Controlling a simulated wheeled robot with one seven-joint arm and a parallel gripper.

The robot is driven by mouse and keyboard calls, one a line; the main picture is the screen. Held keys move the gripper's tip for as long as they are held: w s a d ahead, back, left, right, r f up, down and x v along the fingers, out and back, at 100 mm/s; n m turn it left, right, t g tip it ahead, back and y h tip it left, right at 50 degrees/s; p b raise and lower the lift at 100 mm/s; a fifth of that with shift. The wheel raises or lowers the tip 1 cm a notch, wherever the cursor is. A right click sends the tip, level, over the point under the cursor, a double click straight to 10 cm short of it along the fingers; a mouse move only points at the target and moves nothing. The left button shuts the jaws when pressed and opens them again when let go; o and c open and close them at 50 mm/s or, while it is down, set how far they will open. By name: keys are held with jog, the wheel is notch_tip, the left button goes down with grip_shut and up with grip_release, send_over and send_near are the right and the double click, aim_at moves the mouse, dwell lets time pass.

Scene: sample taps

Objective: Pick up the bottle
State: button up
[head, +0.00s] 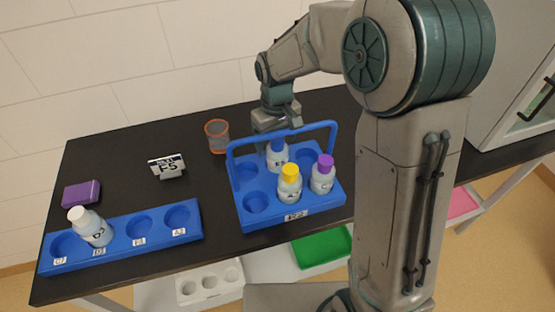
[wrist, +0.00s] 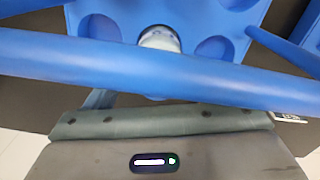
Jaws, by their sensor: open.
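Several bottles are in view. A white-capped bottle (head: 91,227) leans in the long blue rack (head: 128,252) at left. My gripper (head: 274,127) is open, at the carrier's back edge, behind the handle and by the blue-capped bottle. The wrist view shows the handle (wrist: 165,72) crossing close in front, with part of a white bottle (wrist: 160,39) beyond it. My fingertips are mostly hidden.
An orange-rimmed mesh cup (head: 217,136) stands left of the carrier. A label stand (head: 167,167) and a purple block (head: 82,194) are further left on the black table (head: 115,160). A green tray (head: 323,248) and a white holed rack (head: 210,284) are below.

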aim_at(277, 149)
jog(key=shift+d+f, duration=0.1)
jog(key=shift+f, duration=1.85)
jog(key=c, duration=1.2)
jog(key=shift+c, duration=0.2)
jog(key=shift+r, duration=0.1)
